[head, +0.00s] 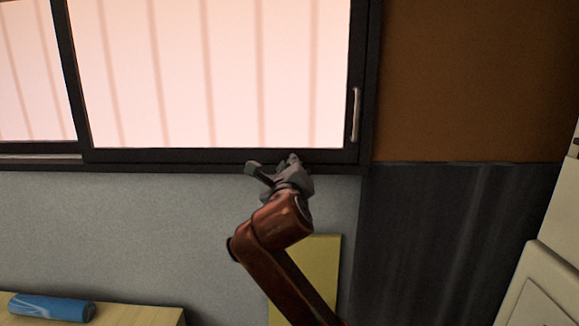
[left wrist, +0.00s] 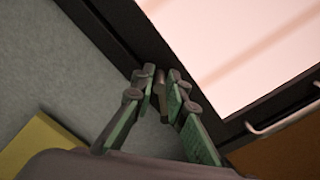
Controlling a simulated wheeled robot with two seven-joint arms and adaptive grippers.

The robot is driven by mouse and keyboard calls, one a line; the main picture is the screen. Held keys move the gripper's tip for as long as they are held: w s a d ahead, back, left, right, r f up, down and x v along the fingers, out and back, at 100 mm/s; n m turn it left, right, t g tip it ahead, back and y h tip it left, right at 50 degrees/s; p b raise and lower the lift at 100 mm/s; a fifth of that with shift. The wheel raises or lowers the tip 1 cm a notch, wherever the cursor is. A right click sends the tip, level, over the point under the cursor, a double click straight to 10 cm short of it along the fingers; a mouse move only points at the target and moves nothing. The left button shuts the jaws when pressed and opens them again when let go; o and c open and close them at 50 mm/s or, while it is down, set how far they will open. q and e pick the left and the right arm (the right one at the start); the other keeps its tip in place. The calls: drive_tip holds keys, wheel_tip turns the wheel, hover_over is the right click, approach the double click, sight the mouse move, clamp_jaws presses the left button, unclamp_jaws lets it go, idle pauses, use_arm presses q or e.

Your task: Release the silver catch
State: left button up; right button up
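A small metallic piece (left wrist: 161,79), which looks like the silver catch, shows between my left fingertips in the left wrist view, at the dark lower window frame. My left gripper (head: 272,170) is at the bottom rail of the window in the head view, its fingers spread. It also shows in the left wrist view (left wrist: 158,88), with a finger on each side of the metallic piece. I cannot tell whether either finger touches it. In the head view I cannot make out the catch at my gripper. My right gripper is not in view.
The sliding window (head: 220,80) has a dark frame and a silver bar handle (head: 355,115) on its right side. Below are a grey wall (head: 130,220), a yellow panel (head: 318,265) and a blue cylinder (head: 50,307) on a wooden surface (head: 140,315). A white cabinet (head: 540,290) stands right.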

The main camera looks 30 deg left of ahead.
use_arm(q)
drive_tip(key=o, duration=0.4)
drive_tip(key=shift+a+f, duration=0.1)
drive_tip(key=shift+c, duration=0.2)
drive_tip(key=v, duration=1.2)
drive_tip(key=shift+w, duration=0.1)
